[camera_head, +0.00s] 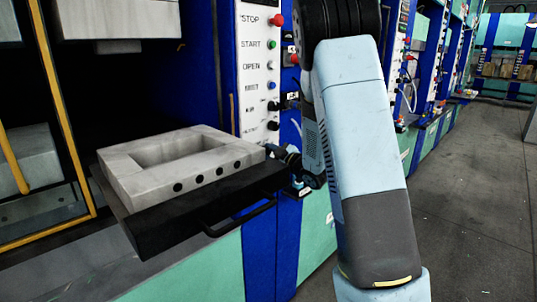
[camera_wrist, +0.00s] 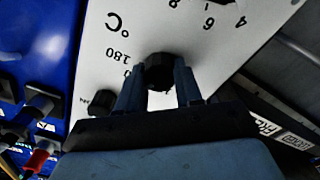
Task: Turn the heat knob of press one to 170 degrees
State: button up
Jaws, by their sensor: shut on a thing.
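In the wrist view a round black knob (camera_wrist: 159,68) sits on a white panel (camera_wrist: 160,25). The panel is printed with "°C", "180" and several single digits, all upside down here. My gripper (camera_wrist: 159,82) has one finger on each side of this knob and is shut on it. The knob's pointer mark cannot be made out, so its setting cannot be read. In the head view my own arm covers much of the area around the gripper, and the held knob cannot be made out.
A second black knob (camera_wrist: 103,102) stands close beside the left finger. Dark switches (camera_wrist: 40,102) and a red plug (camera_wrist: 37,158) are farther left. In the head view a white button panel (camera_head: 250,75) rises behind a pulled-out black tray (camera_head: 190,225) bearing a grey mould (camera_head: 125,175).

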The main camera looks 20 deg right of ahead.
jog(key=shift+f+n, duration=0.2)
jog(key=shift+n, duration=0.4)
jog(key=o, duration=1)
jog(key=shift+r, duration=0.15)
jog(key=v, duration=1.3)
jog(key=shift+s+d, duration=0.2)
jog(key=shift+s, duration=0.15)
jog(key=s+d+r+m+g+h, duration=0.3)
jog(key=s+r+m+h, duration=0.3)
jog(key=r+m+h, duration=0.35)
jog(key=s+a+m+g, duration=0.1)
jog(key=s+a+g, duration=0.1)
jog(key=s, duration=0.5)
jog(key=s+a+m+g, duration=0.2)
jog(key=s+a, duration=0.1)
jog(key=s, duration=0.5)
jog(key=s+a+r+m+g, duration=0.1)
jog(key=s+a+m+g, duration=0.1)
jog(key=s, duration=0.5)
jog(key=shift+s+a+m+g+y, duration=0.3)
jog(key=shift+a+g, duration=0.2)
jog(key=shift+a, duration=0.35)
